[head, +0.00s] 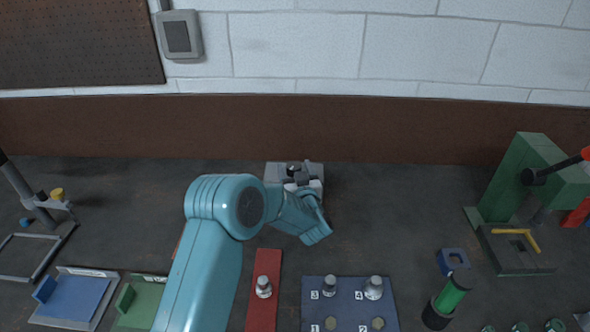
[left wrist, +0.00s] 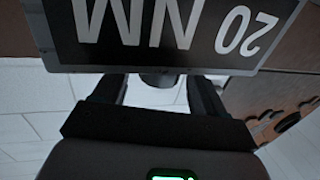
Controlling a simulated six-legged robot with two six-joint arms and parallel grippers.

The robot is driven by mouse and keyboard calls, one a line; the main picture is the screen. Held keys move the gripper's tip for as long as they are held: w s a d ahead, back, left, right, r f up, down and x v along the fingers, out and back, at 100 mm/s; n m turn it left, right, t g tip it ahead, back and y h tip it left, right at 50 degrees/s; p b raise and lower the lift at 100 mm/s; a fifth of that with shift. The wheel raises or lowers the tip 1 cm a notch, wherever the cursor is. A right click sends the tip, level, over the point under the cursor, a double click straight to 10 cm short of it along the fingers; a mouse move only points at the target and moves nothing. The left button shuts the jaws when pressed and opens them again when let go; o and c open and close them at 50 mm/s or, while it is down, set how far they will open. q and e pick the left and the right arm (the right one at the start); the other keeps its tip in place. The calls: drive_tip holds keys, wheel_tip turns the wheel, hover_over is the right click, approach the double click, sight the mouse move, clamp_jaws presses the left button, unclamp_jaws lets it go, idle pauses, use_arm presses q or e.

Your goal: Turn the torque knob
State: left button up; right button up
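The torque knob is a small dark knob (head: 292,169) on a grey unit (head: 272,172) at the back of the bench, against the brown board. In the left wrist view, a dark round end (left wrist: 157,80), likely the knob, shows between my fingers below a dark plate (left wrist: 215,52) reading "20 NM" upside down. My left gripper (left wrist: 156,94) has its two fingers apart, one on each side of that round end, with a gap at each side. Its fingertips are hidden behind the plate. In the head view my teal left arm partly covers the unit's front. My right gripper is not in view.
A red strip (head: 262,300) with a metal knob and a blue numbered board (head: 318,292) with several metal pieces lie in front. A green press (head: 515,180) stands right, near a green-and-black cylinder (head: 452,295). Blue (head: 75,298) and green (head: 143,303) trays lie left.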

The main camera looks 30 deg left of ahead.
use_arm(q)
drive_tip(key=c, duration=1)
drive_tip(key=shift+f+b, duration=0.15)
drive_tip(key=shift+b, duration=0.15)
drive_tip(key=m+t+h+b, duration=0.1)
drive_tip(key=b, duration=0.1)
drive_tip(key=m+t+h+b, duration=0.1)
drive_tip(key=h+b, duration=0.1)
drive_tip(key=shift+s+a+f, duration=0.1)
drive_tip(key=shift+a, duration=0.15)
drive_tip(key=shift+r+m+t+h+b, duration=0.2)
drive_tip(key=shift+m+t+h+b, duration=0.3)
drive_tip(key=shift+m, duration=0.1)
drive_tip(key=shift+r, duration=0.1)
drive_tip(key=o, duration=1.1)
drive_tip(key=shift+c, duration=0.2)
drive_tip(key=shift+d, duration=0.1)
